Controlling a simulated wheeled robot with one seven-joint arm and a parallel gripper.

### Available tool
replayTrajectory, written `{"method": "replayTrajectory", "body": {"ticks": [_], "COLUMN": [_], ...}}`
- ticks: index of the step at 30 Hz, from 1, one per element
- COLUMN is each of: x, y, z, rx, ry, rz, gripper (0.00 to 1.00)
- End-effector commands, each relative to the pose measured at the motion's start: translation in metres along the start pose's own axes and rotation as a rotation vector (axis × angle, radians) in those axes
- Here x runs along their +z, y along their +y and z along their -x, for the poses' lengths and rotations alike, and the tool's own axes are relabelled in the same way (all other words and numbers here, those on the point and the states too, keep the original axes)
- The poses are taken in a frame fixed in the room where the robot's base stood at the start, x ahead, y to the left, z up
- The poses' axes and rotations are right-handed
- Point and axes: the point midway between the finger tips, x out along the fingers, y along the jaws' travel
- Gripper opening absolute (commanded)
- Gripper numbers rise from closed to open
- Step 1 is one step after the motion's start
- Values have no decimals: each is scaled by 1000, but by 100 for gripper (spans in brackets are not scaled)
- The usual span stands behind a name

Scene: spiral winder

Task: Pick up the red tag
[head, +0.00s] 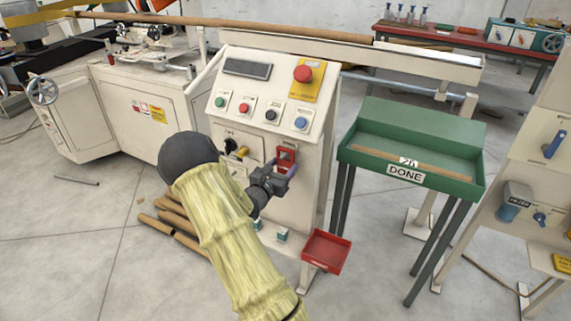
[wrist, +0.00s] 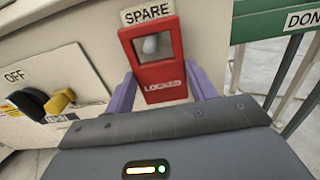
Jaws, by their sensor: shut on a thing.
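The red tag (head: 286,155) is at the front of the cream control cabinet; in the wrist view the red tag (wrist: 160,80) is upright below a SPARE label, with LOCKED on its lower part. A pale round peg end (wrist: 150,45) shows through its opening. My gripper (head: 283,170) has its purple fingers on either side of the tag's lower part; in the wrist view my gripper (wrist: 162,88) is shut on the tag. The tag's lowest edge and the finger contact are partly hidden by the gripper body.
A black and yellow switch (wrist: 50,102) with an OFF label is left of the tag. Buttons and a red stop knob (head: 302,74) are above. A small red tray (head: 326,262) is low on the right. A green DONE table (head: 455,188) stands to the right.

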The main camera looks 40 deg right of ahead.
Motion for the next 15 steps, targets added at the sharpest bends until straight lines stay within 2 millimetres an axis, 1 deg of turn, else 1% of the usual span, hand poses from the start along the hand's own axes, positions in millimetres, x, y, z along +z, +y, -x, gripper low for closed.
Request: {"method": "replayTrajectory", "body": {"ticks": [8,11,13,15], "x": [3,10,20,15], "y": [0,0,0,2], "z": [0,0,0,15], "rx": [0,0,0,3], "ry": [-1,0,-1,3], "rz": [-1,-1,-2,1], "gripper": [33,33,33,33]}}
